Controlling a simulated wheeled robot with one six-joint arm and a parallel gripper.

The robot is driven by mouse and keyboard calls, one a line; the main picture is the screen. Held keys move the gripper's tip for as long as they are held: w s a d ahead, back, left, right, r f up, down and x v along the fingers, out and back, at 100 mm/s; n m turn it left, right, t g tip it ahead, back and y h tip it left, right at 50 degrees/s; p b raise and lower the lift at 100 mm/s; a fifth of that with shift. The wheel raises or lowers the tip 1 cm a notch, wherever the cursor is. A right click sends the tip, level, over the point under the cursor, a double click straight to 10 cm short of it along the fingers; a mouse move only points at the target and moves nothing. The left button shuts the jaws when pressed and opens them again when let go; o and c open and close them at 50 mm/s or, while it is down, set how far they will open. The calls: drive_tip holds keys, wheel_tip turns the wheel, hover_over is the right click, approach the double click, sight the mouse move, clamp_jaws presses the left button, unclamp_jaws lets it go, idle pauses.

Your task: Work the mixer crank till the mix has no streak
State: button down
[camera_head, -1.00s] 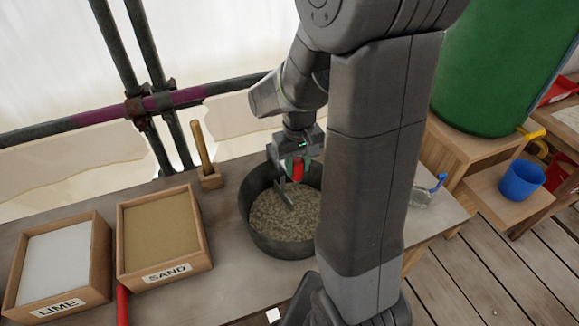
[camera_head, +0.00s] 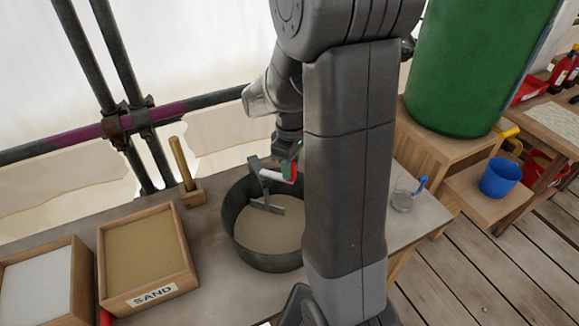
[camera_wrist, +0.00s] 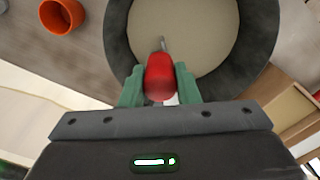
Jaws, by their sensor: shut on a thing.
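The dark round mixing tub (camera_head: 258,257) stands on the bench, partly hidden behind my arm. The mix (camera_head: 272,230) in it looks smooth, even and beige, with no streak in the part I see; it also fills the tub in the wrist view (camera_wrist: 200,35). The grey crank (camera_head: 254,168) and its paddle (camera_head: 268,207) reach over and into the tub. My gripper (camera_wrist: 160,85) is shut on the red crank handle (camera_wrist: 158,75), with a green finger on each side. In the head view the gripper (camera_head: 290,168) is partly hidden by my arm.
A sand box (camera_head: 150,250) and a white-filled box (camera_head: 35,290) stand left of the tub. A wooden-handled tool (camera_head: 180,160) stands behind. A clear jug (camera_head: 402,200) is right. The wrist view shows an orange cup (camera_wrist: 62,15) near the tub.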

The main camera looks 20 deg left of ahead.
idle(0.4)
drive_tip(key=c, duration=1.1)
unclamp_jaws()
wheel_tip(320, 180, up, 14)
drive_tip(key=shift+f, duration=0.1)
